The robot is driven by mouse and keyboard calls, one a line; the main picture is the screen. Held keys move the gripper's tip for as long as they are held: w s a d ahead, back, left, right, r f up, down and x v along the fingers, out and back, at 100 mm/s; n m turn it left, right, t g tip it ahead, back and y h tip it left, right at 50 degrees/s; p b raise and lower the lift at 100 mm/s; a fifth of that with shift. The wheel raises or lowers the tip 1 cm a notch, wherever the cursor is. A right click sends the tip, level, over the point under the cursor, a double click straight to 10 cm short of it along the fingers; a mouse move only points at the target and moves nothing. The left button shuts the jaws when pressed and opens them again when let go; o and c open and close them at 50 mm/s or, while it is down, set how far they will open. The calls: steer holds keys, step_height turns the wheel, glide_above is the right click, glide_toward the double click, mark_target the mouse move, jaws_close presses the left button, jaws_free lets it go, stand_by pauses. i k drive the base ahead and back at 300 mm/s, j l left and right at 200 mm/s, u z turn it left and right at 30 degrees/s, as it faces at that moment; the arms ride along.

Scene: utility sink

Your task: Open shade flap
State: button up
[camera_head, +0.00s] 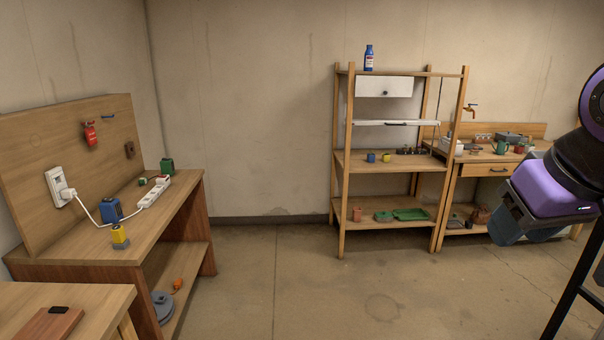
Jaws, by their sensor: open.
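A wooden shelf unit (341,165) stands against the back wall. A white front panel with a dark round knob (384,87) hangs under its top board and looks shut. Below it, a thin white flap (397,123) with a dark handle lies nearly level; I cannot tell which of the two is the shade flap. My gripper (508,222), purple with blue-grey ends, hangs at the right in the foreground. It is open, well apart from the shelf unit. Its fingertips are hard to make out, and nothing shows held. It hides part of the right-hand bench.
A blue bottle (369,58) stands on top of the shelf unit; cups and green trays (411,214) sit lower. A workbench (80,242) with a power strip (155,191) is at left. A cluttered bench (485,170) is at right. Floor (330,290) between them is clear.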

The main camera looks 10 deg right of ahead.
mark_target(380, 86)
steer(key=i, duration=3.35)
steer(key=i+z, duration=0.1)
steer(key=i, duration=0.4)
steer(key=i+j+z, duration=0.15)
steer(key=i, duration=0.35)
